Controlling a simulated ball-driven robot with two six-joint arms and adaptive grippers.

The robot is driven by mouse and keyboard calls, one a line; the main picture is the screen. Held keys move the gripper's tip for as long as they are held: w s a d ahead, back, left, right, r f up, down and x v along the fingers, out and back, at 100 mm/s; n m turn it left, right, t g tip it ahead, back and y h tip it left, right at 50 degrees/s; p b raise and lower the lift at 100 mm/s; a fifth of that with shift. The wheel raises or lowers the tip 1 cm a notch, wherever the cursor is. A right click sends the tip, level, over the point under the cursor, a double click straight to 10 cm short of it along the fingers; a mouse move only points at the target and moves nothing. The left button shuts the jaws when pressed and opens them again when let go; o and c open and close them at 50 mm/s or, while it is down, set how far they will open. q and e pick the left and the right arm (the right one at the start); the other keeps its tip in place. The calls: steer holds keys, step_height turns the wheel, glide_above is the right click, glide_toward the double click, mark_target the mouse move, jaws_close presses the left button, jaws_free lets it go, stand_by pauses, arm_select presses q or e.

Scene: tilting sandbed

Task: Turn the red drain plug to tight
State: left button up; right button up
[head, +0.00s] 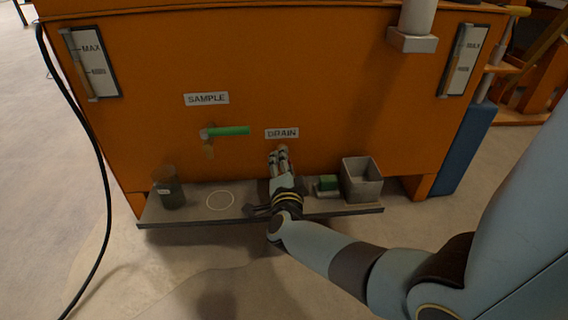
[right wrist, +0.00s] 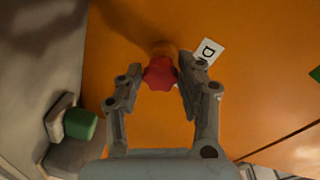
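The red drain plug (right wrist: 160,73) is on the orange tank wall under the DRAIN label (head: 282,133). In the right wrist view it sits between the fingertips of my right gripper (right wrist: 159,76). The fingers stand either side of it, with a small gap at the left finger; the right finger is very close, and I cannot tell whether it touches. In the head view my right gripper (head: 279,157) reaches up to the wall below the label and hides the plug. My left gripper is not in view.
A green-handled SAMPLE valve (head: 228,131) is left of the plug. A black cable (head: 98,150) hangs at the left.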

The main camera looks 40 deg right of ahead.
steer(key=o, duration=0.3)
steer(key=shift+o, duration=0.2)
steer(key=f+v, duration=0.1)
steer(key=v, duration=1.1)
steer(key=shift+r, duration=0.4)
steer(key=shift+s, duration=0.1)
